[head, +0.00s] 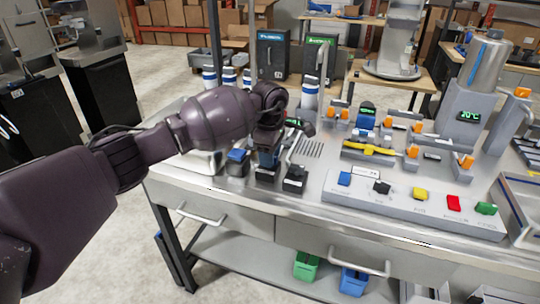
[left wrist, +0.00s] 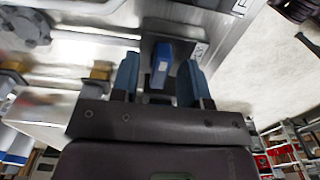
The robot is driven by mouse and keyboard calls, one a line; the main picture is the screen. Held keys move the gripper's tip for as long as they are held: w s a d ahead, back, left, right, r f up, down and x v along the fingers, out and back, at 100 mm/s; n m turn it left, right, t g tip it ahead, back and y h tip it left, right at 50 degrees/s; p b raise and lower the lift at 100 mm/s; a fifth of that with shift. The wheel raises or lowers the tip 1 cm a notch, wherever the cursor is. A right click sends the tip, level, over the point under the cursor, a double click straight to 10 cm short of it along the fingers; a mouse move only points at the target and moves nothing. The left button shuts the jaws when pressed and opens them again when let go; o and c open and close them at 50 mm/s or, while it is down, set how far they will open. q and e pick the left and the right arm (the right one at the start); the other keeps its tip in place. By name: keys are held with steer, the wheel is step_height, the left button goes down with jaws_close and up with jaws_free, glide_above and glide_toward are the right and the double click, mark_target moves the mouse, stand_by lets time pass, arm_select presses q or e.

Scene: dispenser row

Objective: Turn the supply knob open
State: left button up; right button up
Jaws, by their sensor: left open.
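My left gripper (head: 268,158) is open and points down at the left part of the steel bench, above a dark square base (head: 266,176). In the left wrist view, a blue knob (left wrist: 161,64) sits between the two blue-grey fingers of the left gripper (left wrist: 158,82), with a gap visible on each side. The gripper hides most of this spot in the head view. A blue-topped unit (head: 237,156) stands just left of the gripper and a black-topped one (head: 294,178) just right. I cannot read a label naming the supply knob. My right gripper is out of view.
A sloped panel (head: 400,212) with coloured knobs runs along the bench front to the right. Orange-handled fittings and a yellow bar (head: 368,148) stand behind it. White-and-blue cylinders (head: 310,93) stand behind my gripper. A drainage grille (head: 308,148) lies to its right.

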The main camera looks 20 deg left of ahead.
arm_select(q)
steer(key=shift+f, duration=0.15)
jaws_close()
